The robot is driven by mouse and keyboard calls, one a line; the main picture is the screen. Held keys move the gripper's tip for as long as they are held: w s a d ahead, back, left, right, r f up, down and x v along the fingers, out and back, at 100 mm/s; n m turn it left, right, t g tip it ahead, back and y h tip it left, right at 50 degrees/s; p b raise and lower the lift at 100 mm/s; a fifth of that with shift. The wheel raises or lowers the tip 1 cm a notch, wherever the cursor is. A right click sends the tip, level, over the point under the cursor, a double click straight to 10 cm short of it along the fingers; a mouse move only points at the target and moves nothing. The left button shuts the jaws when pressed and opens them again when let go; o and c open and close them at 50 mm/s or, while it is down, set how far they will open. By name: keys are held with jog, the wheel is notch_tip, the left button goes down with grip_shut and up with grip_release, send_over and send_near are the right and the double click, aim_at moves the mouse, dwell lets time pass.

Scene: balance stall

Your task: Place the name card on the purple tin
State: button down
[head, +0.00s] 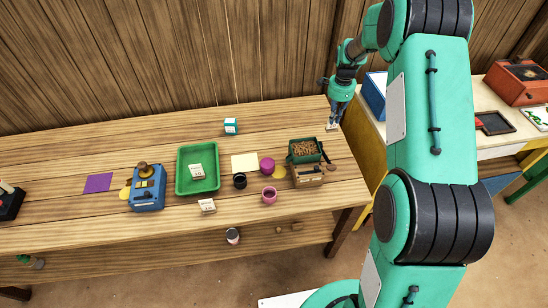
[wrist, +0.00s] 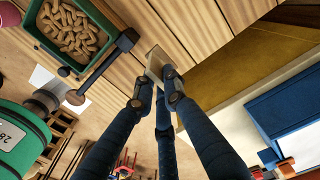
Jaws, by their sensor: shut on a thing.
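My gripper (head: 334,108) is at the far right end of the wooden table in the head view. Its dark fingers are shut on a small pale name card (head: 332,127). In the wrist view the fingertips (wrist: 163,88) close around the card (wrist: 156,62), which shows as a beige block close to the table's edge. I cannot tell whether the card touches the table. The purple tin (head: 267,165) stands upright to the left of the green crate, well left of and nearer than my gripper.
A dark cup (head: 240,181) and pink cup (head: 269,195) stand near the tin. Other white cards lie in the green tray (head: 181,184) and at the front (head: 207,206).

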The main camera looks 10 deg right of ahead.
aim_at(330, 130)
jog(key=s+a+r+p, duration=0.1)
jog(key=s+a+r, duration=0.1)
jog(key=s+a, duration=0.5)
jog(key=s+a+r+p, duration=0.1)
jog(key=s+a+r, duration=0.15)
jog(key=a, duration=0.75)
jog(key=s+a+p, duration=0.2)
jog(key=s+a, duration=0.9)
jog(key=s, duration=0.4)
jog(key=shift+w+d+f+b, duration=0.1)
jog(key=shift+w+f+b, duration=0.1)
jog(key=shift+f, duration=1.3)
jog(key=shift+w+d+f+b, duration=0.1)
jog(key=shift+w+f, duration=0.05)
jog(key=shift+f, duration=1.3)
jog(key=shift+w, duration=0.15)
jog(key=w+a+f, duration=0.1)
jog(key=w+a, duration=0.1)
jog(key=w, duration=1.3)
jog(key=shift+w+a+f, duration=0.25)
jog(key=shift+w, duration=0.05)
jog(key=shift+f, duration=0.1)
